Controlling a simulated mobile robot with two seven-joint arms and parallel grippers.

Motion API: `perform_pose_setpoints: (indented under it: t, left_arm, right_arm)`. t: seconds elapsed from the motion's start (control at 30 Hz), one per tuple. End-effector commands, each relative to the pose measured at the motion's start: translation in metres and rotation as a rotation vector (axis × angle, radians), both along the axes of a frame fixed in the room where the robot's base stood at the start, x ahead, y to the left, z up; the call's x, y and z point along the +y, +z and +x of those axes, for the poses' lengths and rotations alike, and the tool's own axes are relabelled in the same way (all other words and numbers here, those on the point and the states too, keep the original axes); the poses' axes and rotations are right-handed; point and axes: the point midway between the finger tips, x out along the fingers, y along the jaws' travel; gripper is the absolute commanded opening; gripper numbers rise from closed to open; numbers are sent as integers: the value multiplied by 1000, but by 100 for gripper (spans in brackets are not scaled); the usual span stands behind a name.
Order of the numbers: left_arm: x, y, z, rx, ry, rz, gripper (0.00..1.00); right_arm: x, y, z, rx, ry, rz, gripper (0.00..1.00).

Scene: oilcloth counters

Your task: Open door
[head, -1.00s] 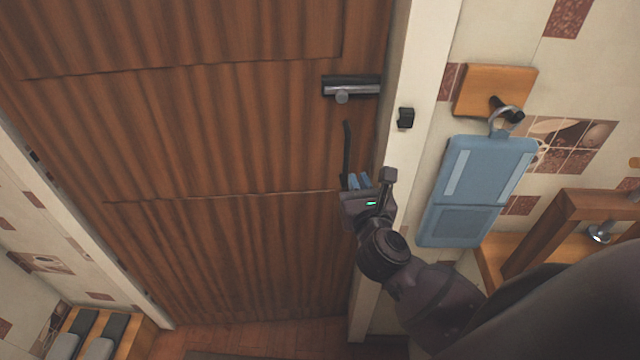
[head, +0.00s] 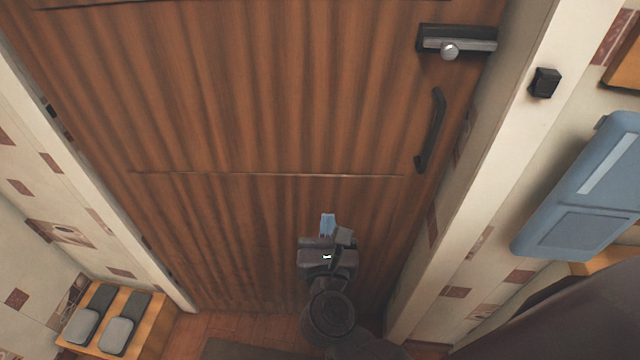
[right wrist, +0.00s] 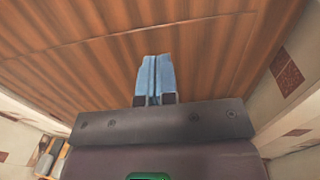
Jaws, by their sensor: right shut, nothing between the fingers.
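The brown wooden door (head: 250,120) fills most of the head view. A black vertical handle (head: 432,130) and a dark lock with a round knob (head: 456,42) are near that edge. My right gripper (head: 327,224) is shut and empty in front of the lower door, left of and below the handle. In the right wrist view its blue fingers (right wrist: 155,78) are together and point at the door (right wrist: 200,50); I cannot tell whether they touch it. My left gripper is out of view.
A black box (head: 545,82) is on the right frame post. A blue board (head: 585,190) hangs on the tiled wall at right. A wooden stand (head: 150,325) with grey-topped items is at lower left. Wooden floor (head: 240,325) shows below the door.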

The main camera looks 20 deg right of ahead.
Motion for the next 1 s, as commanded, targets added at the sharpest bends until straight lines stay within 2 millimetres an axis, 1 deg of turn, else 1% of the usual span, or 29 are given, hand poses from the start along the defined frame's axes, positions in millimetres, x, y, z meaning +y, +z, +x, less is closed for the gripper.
perform_pose_setpoints:
  t: [0.1,0.2,0.5,0.7,0.83,1.0]
  left_arm:
    - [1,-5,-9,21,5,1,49]
    - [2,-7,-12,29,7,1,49]
    - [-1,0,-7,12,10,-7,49]
    - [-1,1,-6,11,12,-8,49]
    - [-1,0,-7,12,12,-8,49]
    - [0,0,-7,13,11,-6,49]
  right_arm:
    - [-4,1,10,-4,0,1,0]
    - [-10,2,24,-4,0,0,0]
    - [-31,2,70,-2,1,0,0]
    - [-45,1,99,-1,1,0,0]
    - [-51,0,113,0,1,1,0]
    - [-56,0,123,1,0,3,0]
